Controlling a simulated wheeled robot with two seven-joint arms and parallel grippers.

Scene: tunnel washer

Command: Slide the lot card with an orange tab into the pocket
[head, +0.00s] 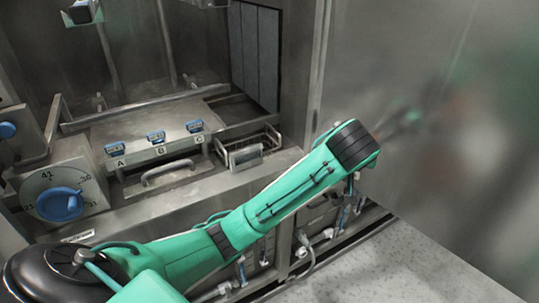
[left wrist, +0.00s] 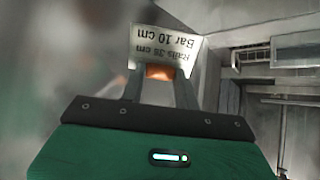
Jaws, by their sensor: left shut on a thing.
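My left gripper (left wrist: 159,84) is shut on the orange tab (left wrist: 160,72) of the lot card (left wrist: 165,48) in the left wrist view. The card is pale, with dark upside-down print reading "Rails 36 cm" and "Bar 10 cm". It sticks out beyond the fingertips, close to a blurred steel surface. In the head view my left arm reaches to the right, and its wrist hides the card and fingers. I cannot identify the pocket with certainty. My right gripper is not in view.
A large steel panel (head: 440,140) stands at the right, showing a blurred reflection. A wire basket (head: 270,140) holds a framed plate (head: 246,155). A dial with a blue knob (head: 59,204) is at left.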

